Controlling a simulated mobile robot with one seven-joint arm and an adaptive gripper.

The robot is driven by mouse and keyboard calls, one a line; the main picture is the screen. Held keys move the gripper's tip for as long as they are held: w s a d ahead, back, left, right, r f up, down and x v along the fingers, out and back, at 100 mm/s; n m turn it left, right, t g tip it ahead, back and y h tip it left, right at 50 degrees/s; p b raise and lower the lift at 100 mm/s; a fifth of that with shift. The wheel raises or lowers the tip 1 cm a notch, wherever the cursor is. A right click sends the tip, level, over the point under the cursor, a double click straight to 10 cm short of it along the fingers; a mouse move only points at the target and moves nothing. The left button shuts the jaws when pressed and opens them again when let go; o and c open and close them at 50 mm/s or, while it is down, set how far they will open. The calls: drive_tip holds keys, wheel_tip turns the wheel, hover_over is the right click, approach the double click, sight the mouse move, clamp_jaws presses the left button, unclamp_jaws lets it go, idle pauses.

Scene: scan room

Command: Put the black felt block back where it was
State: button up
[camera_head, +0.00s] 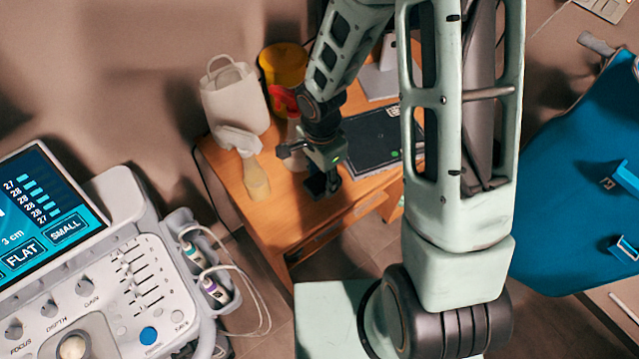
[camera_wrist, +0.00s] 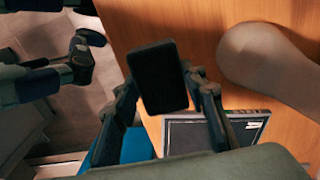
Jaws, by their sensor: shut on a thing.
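The black felt block (camera_wrist: 158,76) is between the fingers of my gripper (camera_wrist: 164,88) in the wrist view, and both fingers close on its sides. In the head view my gripper (camera_head: 322,172) is over the front part of the wooden desk (camera_head: 285,215), with the dark block (camera_head: 317,186) at its tip. The block seems held above the desk top; the exact gap cannot be told. My gripper hides part of the desk.
A dark flat panel (camera_head: 372,138) lies on the desk right of my gripper. An ultrasound console (camera_head: 130,275) is at left, a blue couch (camera_head: 580,175) at right.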

sight(319, 186)
drive_tip(key=shift+w+a+f, duration=0.2)
drive_tip(key=shift+a+f, duration=0.05)
drive_tip(key=shift+f, duration=0.15)
drive_tip(key=shift+w+f, duration=0.1)
drive_tip(key=shift+f, duration=1.5)
drive_tip(key=shift+f, duration=0.1)
drive_tip(key=o, duration=1)
wheel_tip(319, 186, up, 12)
drive_tip(key=shift+a+r+p, duration=0.15)
drive_tip(key=shift+p, duration=0.15)
